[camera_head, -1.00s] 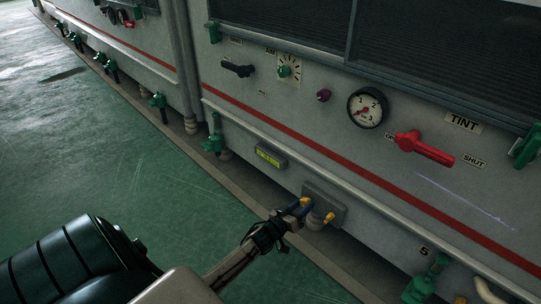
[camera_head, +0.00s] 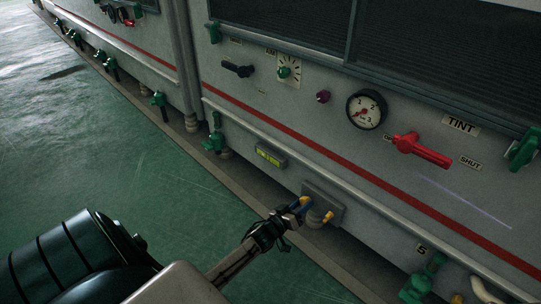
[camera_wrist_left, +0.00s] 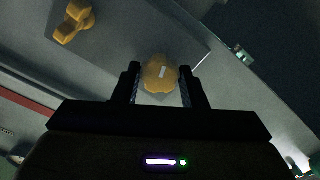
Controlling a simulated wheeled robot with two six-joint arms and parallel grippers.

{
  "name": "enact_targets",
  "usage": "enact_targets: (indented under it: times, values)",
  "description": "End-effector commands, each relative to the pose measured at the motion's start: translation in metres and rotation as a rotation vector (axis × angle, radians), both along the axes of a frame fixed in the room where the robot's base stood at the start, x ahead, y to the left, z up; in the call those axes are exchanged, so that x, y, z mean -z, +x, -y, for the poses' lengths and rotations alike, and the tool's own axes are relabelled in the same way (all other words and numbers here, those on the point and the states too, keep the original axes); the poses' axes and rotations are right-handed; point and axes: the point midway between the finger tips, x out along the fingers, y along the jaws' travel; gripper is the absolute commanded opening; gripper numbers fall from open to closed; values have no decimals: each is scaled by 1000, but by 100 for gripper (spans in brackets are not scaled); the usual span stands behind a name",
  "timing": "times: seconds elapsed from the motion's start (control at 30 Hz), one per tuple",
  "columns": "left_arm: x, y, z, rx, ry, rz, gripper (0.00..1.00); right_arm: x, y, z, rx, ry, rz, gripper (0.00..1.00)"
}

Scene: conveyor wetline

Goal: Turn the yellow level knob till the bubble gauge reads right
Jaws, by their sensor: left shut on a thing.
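The yellow level knob (camera_head: 303,202) sits on a grey square plate low on the machine's front. In the left wrist view the round, lobed yellow knob (camera_wrist_left: 160,74) with a pale mark lies between the two dark fingers. My left gripper (camera_head: 291,209) is shut on this knob and partly hides it in the head view. The bubble gauge (camera_head: 271,156), a small yellow-green strip in a grey housing, is above and left of the knob. Its bubble is too small to read. My right gripper is not in view.
A second yellow knob (camera_head: 328,217) is close beside the gripper; it also shows in the left wrist view (camera_wrist_left: 73,22). Above are a round dial (camera_head: 367,110), a red handle (camera_head: 421,150) and a long rail (camera_head: 330,177). Green floor (camera_head: 150,190) is open at left.

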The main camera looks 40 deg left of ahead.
Motion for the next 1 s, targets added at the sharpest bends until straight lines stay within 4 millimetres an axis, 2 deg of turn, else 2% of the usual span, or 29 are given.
enact_targets:
  times: [0.6, 1.0]
  values:
    - [-1, 0, 0, 0, -117, -11, 22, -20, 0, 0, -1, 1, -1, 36]
    - [0, 0, 0, 0, -114, -9, 22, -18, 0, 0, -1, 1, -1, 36]
